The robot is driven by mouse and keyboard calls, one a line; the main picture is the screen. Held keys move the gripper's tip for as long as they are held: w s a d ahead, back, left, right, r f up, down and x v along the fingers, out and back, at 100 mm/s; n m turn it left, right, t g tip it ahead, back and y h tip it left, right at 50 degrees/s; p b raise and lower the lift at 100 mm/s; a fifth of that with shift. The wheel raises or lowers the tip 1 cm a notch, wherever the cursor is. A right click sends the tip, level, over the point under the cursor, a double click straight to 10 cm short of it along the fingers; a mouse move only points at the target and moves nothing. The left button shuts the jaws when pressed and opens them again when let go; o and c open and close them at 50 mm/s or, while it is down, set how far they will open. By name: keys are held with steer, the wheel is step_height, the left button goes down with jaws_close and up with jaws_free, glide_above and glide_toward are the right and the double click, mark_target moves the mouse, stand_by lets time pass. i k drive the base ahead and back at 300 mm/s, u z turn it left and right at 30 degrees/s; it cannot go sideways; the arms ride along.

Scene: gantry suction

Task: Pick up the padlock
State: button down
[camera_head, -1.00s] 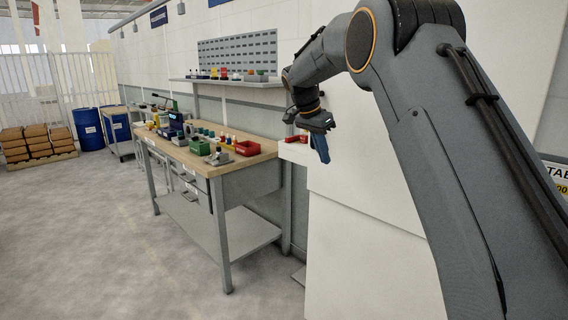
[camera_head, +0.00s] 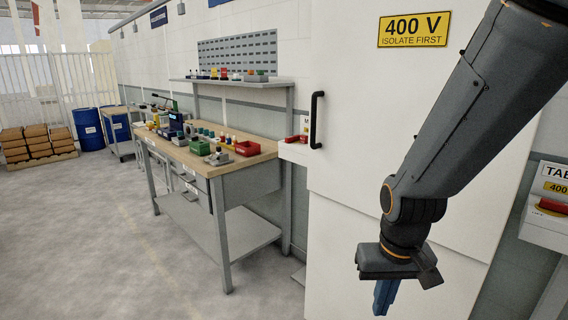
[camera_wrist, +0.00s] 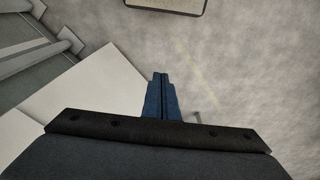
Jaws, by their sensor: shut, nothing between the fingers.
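I cannot make out a padlock for certain in either view; the small items on the wooden workbench (camera_head: 262,158) are too small to tell apart. My gripper (camera_head: 384,298) hangs fingers down in front of the white cabinet, at the lower right of the head view, far from the bench top. Its blue fingers (camera_wrist: 160,80) are together and empty in the wrist view, with grey floor beyond them.
The white cabinet (camera_head: 345,220) has a black handle (camera_head: 316,120) and a yellow 400 V sign (camera_head: 414,29). A red bin (camera_head: 247,148) and a green bin (camera_head: 200,147) stand on the bench. A shelf (camera_head: 215,81) hangs above. Floor (camera_head: 120,240) at left is clear.

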mark_target(303, 137)
steer(key=u, duration=0.45)
steer(key=i, duration=0.6)
steer(key=u, duration=0.8)
steer(key=i, duration=1.85)
steer(key=z, duration=1.45)
steer(key=i, duration=0.6)
steer(key=z, duration=0.6)
